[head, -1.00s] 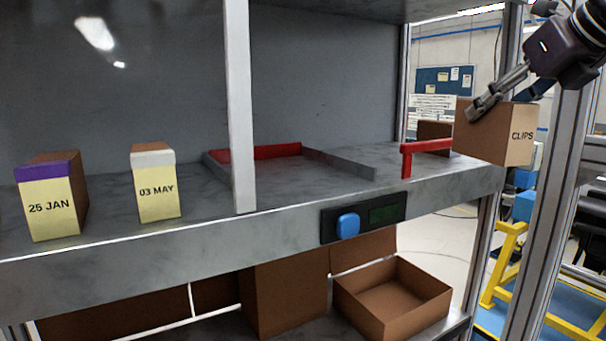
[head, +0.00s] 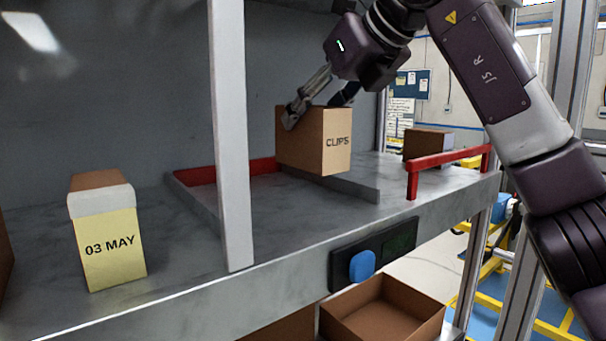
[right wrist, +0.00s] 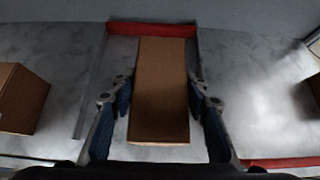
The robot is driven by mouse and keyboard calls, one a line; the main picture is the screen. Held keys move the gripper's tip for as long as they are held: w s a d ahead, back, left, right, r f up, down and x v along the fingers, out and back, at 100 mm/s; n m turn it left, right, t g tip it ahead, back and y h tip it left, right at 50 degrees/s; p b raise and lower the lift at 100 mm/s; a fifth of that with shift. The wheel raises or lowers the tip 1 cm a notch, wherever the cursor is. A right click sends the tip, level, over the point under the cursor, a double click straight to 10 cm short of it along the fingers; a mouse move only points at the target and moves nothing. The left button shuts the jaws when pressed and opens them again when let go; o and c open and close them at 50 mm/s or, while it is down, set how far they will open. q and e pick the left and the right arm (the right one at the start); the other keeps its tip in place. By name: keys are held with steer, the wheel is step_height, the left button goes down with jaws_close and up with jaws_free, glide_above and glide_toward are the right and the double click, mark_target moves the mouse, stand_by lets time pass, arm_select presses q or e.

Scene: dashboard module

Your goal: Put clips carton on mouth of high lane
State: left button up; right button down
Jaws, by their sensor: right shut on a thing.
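The clips carton (head: 314,140) is a plain brown box marked CLIPS. My right gripper (head: 318,104) is shut on it from above. The carton hangs roughly upright over the grey shelf, in front of a lane with a red back stop (head: 232,172) and a low grey side rail (head: 350,188). The right wrist view shows the carton (right wrist: 163,92) between my fingers, with the red stop (right wrist: 150,28) beyond it and a grey rail (right wrist: 92,85) to its left. The carton hides part of the lane. My left gripper is not in view.
A white post (head: 230,140) stands left of the carton. A yellow-labelled 03 MAY box (head: 107,235) is further left. A red rail (head: 445,158) and a brown box (head: 427,143) are at right. A blue knob (head: 362,266) is on the shelf front; an open box (head: 383,310) is below.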

mark_target(310, 151)
steer(key=shift+s+d+f, duration=0.1)
steer(key=shift+d+f, duration=0.05)
steer(key=shift+f, duration=0.4)
steer(key=shift+d+f, duration=0.1)
steer(key=shift+f, duration=0.8)
steer(key=shift+w+a+f, duration=0.2)
steer(key=shift+w+f, duration=0.05)
steer(key=shift+w, duration=0.05)
step_height(310, 151, down, 3)
steer(key=shift+s+a+r+p, duration=0.1)
steer(key=shift+a+p, duration=0.05)
steer(key=shift+p, duration=0.5)
steer(key=shift+d+f, duration=0.25)
steer(key=shift+f, duration=0.3)
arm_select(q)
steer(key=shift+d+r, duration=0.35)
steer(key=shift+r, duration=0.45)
arm_select(e)
steer(key=shift+a, duration=0.1)
